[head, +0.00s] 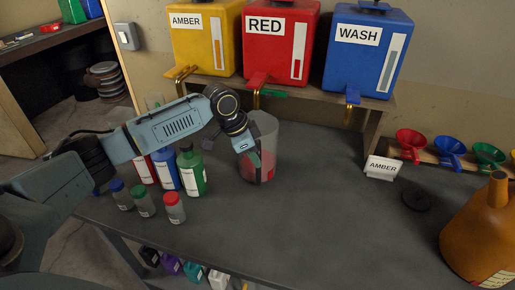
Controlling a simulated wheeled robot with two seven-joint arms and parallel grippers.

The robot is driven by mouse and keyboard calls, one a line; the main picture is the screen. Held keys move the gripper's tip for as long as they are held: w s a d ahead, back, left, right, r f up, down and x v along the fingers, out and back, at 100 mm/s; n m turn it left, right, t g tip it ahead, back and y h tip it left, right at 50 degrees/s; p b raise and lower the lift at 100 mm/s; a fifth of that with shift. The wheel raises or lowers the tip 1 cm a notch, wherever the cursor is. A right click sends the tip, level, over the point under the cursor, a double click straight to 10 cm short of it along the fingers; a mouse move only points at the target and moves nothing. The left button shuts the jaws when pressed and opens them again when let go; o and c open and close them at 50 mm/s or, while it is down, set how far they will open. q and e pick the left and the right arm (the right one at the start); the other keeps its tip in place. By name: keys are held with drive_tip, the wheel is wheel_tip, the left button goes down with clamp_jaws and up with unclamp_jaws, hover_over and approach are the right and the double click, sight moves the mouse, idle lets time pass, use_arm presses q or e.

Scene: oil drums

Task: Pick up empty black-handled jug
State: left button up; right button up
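A clear, see-through jug (266,126) stands on the grey workbench below the red drum, near the middle of the head view. Red shows in its lower part; I cannot tell whether this is liquid or a marking. No black handle is visible on it; my gripper covers its left side. My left gripper (250,160) reaches in from the left and points down at the jug's near left side, overlapping it in the picture. Its fingertips are too small and dark to show whether they are open or closed on the jug. My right gripper is out of view.
Yellow (206,40), red (280,45) and blue (367,52) drums with taps stand on a shelf behind. Bottles (191,172) and small jars (174,208) crowd the left. An amber jug (484,238), an AMBER sign (382,168) and funnels (451,150) are right. Bench front centre is clear.

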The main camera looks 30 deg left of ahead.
use_arm(q)
drive_tip(key=shift+w+d+f, duration=0.1)
drive_tip(key=shift+d+f, duration=0.05)
drive_tip(key=shift+f, duration=0.55)
clamp_jaws()
drive_tip(key=shift+w+r, duration=0.1)
drive_tip(key=shift+r, duration=0.05)
drive_tip(key=shift+r, duration=0.15)
